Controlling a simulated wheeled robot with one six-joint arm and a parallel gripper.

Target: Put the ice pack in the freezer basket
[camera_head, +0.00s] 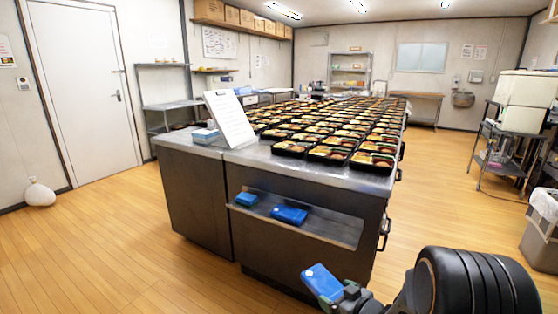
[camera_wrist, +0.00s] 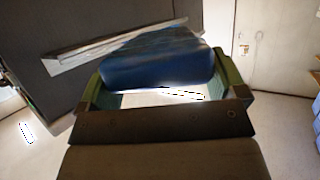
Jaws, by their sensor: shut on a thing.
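My gripper (camera_head: 343,293) is at the lower middle of the head view, in front of the counter's right end. It is shut on a blue ice pack (camera_head: 321,281) with a pale patch on top. In the wrist view the blue ice pack (camera_wrist: 155,68) lies between the green-edged fingers. Two more blue packs, one small (camera_head: 247,199) and one larger (camera_head: 289,215), lie on an open shelf (camera_head: 330,232) in the counter's front. The held pack is apart from that shelf, lower and to its right. I cannot make out a freezer basket.
The steel counter (camera_head: 200,205) carries many filled bento trays (camera_head: 327,154) and a white upright sheet (camera_head: 230,118). A grey bin (camera_head: 541,240) and a cart (camera_head: 500,150) with a cream container (camera_head: 525,88) stand at right.

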